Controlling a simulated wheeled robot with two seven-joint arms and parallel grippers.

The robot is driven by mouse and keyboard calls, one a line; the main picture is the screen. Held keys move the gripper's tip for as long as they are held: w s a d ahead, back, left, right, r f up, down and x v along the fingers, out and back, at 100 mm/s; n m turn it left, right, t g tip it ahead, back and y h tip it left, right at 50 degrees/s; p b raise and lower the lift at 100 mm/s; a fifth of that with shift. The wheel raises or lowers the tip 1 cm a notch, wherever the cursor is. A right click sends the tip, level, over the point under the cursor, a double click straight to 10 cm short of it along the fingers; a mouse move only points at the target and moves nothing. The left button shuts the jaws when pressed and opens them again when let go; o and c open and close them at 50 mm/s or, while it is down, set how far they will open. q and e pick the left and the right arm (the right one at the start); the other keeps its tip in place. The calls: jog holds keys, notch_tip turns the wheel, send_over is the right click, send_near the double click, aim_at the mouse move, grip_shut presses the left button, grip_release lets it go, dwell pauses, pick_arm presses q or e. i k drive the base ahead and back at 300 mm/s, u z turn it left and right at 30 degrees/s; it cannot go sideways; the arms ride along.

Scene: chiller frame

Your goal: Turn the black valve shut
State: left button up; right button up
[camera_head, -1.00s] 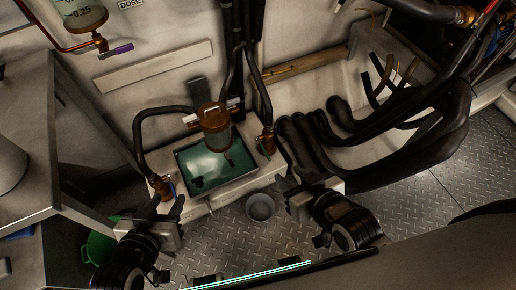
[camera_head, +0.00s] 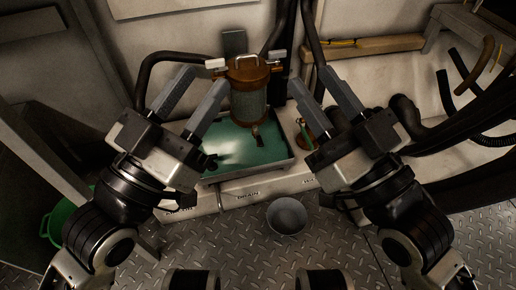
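A brown-capped filter canister (camera_head: 249,90) stands over a green-lined tray (camera_head: 282,164). A small dark fitting (camera_head: 257,134) hangs under the canister, over the tray. A small black shape (camera_head: 209,161) shows at the tray's left side. I cannot tell which of these, if either, is the black valve. My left gripper (camera_head: 205,80) is open and empty, its fingers raised left of the canister. My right gripper (camera_head: 311,80) is open and empty, its fingers raised right of the canister. A brass fitting with a green handle (camera_head: 304,133) is partly hidden beside my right gripper.
A grey bucket (camera_head: 287,216) stands on the diamond-plate floor in front of the ledge marked DRAIN (camera_head: 244,194). A green bucket (camera_head: 58,224) is at the left. Thick black hoses (camera_head: 407,112) crowd the right side. A black hose (camera_head: 172,61) arches behind my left gripper.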

aim_at(258, 137)
jog(key=k, duration=1.25)
jog(key=z, duration=0.65)
jog(key=i, duration=1.5)
jog(key=u, duration=0.1)
